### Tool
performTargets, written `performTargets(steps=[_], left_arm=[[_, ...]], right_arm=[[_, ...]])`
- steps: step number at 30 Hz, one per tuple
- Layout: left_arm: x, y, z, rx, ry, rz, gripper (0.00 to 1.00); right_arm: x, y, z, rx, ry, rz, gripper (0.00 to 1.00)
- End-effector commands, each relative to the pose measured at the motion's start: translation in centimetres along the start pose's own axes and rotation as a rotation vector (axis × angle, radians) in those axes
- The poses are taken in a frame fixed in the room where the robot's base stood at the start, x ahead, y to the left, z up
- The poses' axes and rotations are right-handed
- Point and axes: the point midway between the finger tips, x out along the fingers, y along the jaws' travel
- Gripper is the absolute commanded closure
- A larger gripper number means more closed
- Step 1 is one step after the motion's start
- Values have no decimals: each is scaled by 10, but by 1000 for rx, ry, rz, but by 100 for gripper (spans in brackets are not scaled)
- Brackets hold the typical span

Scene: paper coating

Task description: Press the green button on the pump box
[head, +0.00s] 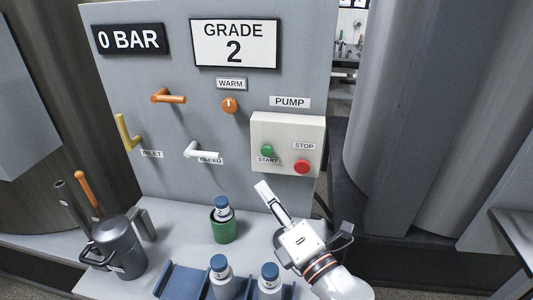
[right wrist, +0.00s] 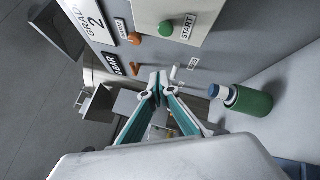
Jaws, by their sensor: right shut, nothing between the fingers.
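The pump box (head: 287,132) is a pale box on the grey panel, under the PUMP label. Its green button (head: 267,150), with the START label, is on the left, and a red button (head: 302,167) is on the right. The green button also shows in the right wrist view (right wrist: 165,28). My right gripper (head: 263,187) is shut and empty, its tip pointing up, below the green button in the picture and apart from it. In the right wrist view the fingertips (right wrist: 160,82) meet. My left gripper is not in view.
An orange knob (head: 230,105), orange handle (head: 170,97), yellow handle (head: 127,131) and white handle (head: 202,151) are on the panel. On the bench, a bottle stands in a green cup (head: 223,228), near a grey pot (head: 120,250) and a blue rack (head: 183,279) with bottles.

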Motion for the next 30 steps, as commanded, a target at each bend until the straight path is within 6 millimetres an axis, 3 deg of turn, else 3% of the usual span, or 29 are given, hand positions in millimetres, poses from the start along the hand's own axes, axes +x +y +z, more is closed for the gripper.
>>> performTargets(steps=[3, 9, 20, 30], left_arm=[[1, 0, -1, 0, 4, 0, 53], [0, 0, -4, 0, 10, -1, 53], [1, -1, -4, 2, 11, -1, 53], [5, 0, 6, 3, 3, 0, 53]], right_arm=[[3, 16, -5, -88, 15, 49, 100], [3, 24, -8, -132, 23, 72, 100], [6, 22, -6, -130, 22, 70, 100], [33, 7, 14, -132, 20, 69, 100]])
